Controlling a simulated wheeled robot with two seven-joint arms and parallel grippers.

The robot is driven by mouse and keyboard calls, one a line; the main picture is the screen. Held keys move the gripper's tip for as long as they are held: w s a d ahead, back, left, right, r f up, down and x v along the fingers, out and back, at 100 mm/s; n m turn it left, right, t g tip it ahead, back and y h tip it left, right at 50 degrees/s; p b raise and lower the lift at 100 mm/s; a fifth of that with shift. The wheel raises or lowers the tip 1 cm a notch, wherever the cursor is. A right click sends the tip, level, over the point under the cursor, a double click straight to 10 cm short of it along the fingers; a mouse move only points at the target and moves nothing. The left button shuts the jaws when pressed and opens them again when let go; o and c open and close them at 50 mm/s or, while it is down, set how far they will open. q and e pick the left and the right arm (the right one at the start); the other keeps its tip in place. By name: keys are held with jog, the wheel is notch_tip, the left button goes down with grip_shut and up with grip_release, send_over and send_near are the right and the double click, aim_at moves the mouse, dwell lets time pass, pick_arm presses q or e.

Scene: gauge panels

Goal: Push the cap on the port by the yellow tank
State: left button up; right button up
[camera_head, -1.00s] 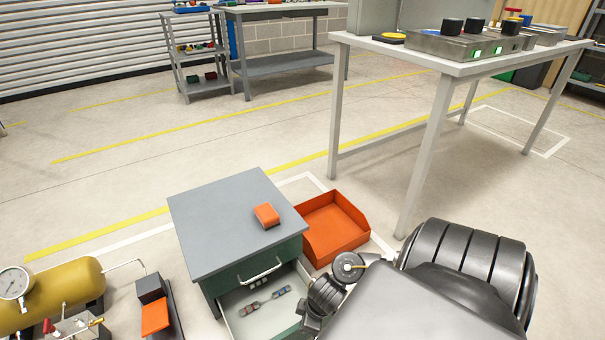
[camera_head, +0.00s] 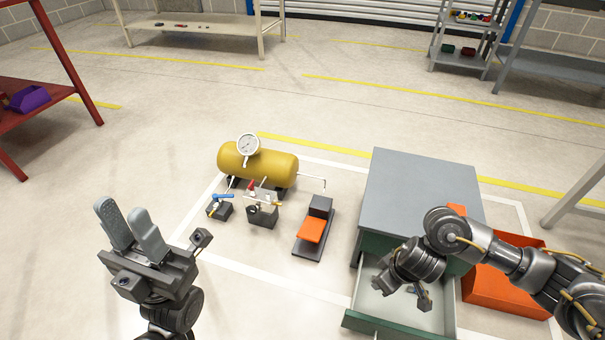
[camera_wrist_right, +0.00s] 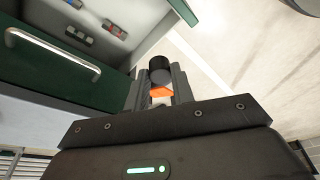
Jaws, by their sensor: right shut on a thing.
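The yellow tank (camera_head: 270,167) with a round gauge (camera_head: 248,145) lies on the floor, left of centre in the head view. Small dark fittings stand in front of it, one with a blue handle (camera_head: 223,196) and one dark block (camera_head: 262,217); which holds the port is too small to tell. My right gripper (camera_head: 418,294) is over the open drawer. In the right wrist view its fingers are shut on a black cylindrical piece (camera_wrist_right: 160,66), seemingly the cap. My left gripper (camera_head: 122,212) is at the left, fingers apart and empty, clear of everything.
The grey-topped cabinet (camera_head: 415,185) stands right of the tank with its drawer (camera_head: 390,312) pulled out. An orange bin (camera_head: 490,293) is at its right. An orange-and-black pedal-like unit (camera_head: 312,230) lies between tank and cabinet.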

jog(key=w+a+r+n, duration=0.2)
jog(key=a+r, duration=0.2)
jog(key=r, duration=0.3)
jog(key=w+a+r+n, duration=0.2)
jog(key=w+a+r, duration=0.15)
jog(key=r, duration=0.45)
jog(key=s+d+r, duration=0.2)
jog(key=d+r, duration=0.6)
jog(key=r, duration=0.5)
jog(key=shift+s+r+m+g+y, duration=0.2)
jog(key=shift+s+m+g+y, duration=0.1)
jog(key=shift+a, duration=0.1)
